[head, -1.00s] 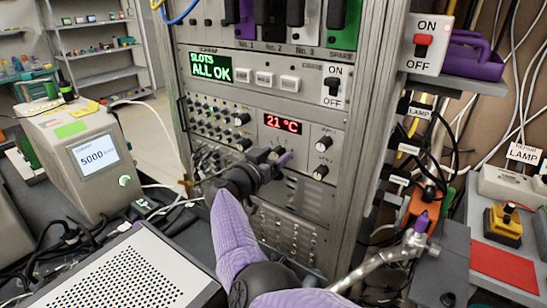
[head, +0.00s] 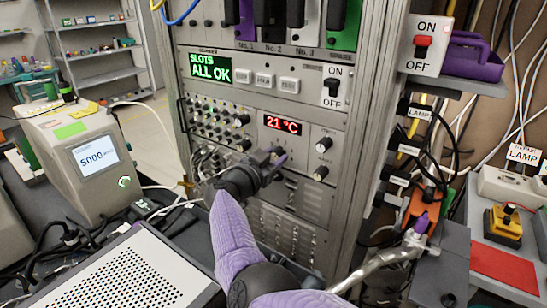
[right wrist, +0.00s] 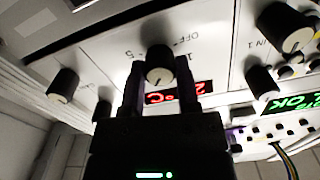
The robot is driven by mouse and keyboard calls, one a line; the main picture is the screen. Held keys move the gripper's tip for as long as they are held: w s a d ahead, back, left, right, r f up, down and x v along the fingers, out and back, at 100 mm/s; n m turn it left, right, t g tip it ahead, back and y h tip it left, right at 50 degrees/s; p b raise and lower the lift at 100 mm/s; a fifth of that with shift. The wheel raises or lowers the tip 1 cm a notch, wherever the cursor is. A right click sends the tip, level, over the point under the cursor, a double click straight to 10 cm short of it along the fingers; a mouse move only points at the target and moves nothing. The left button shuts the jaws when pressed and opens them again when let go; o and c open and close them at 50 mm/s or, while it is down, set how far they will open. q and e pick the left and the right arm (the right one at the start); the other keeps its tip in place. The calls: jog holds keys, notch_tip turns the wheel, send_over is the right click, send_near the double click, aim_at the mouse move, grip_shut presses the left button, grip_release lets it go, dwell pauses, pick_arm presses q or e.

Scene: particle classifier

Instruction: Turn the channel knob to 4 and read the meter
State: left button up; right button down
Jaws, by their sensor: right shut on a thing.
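The red meter display (head: 283,123) on the rack reads 21 °C; it also shows upside down in the right wrist view (right wrist: 180,92). My right gripper (head: 273,162) reaches the panel just below the display. In the right wrist view, my right gripper (right wrist: 162,72) is shut on a dark channel knob (right wrist: 159,61) with a pale face, one finger on each side. Marks reading 5, OFF and 1 show around it; other marks are hidden, and I cannot tell which mark it points to. My left gripper is out of view.
A green screen (head: 210,67) reads SLOTS ALL OK. Other knobs (head: 323,144) sit right of the meter. A grey box with a 5000 display (head: 95,155) stands left. A perforated box (head: 125,275) is at front left. A lamp switch (head: 424,43) is at upper right.

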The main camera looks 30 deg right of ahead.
jog(key=m, duration=0.3)
jog(key=shift+m, duration=0.4)
jog(key=shift+m+b, duration=0.35)
jog(key=shift+m, duration=0.55)
jog(key=shift+c, duration=1.6)
grip_release()
jog(key=p+v, duration=0.4)
jog(key=v, duration=0.6)
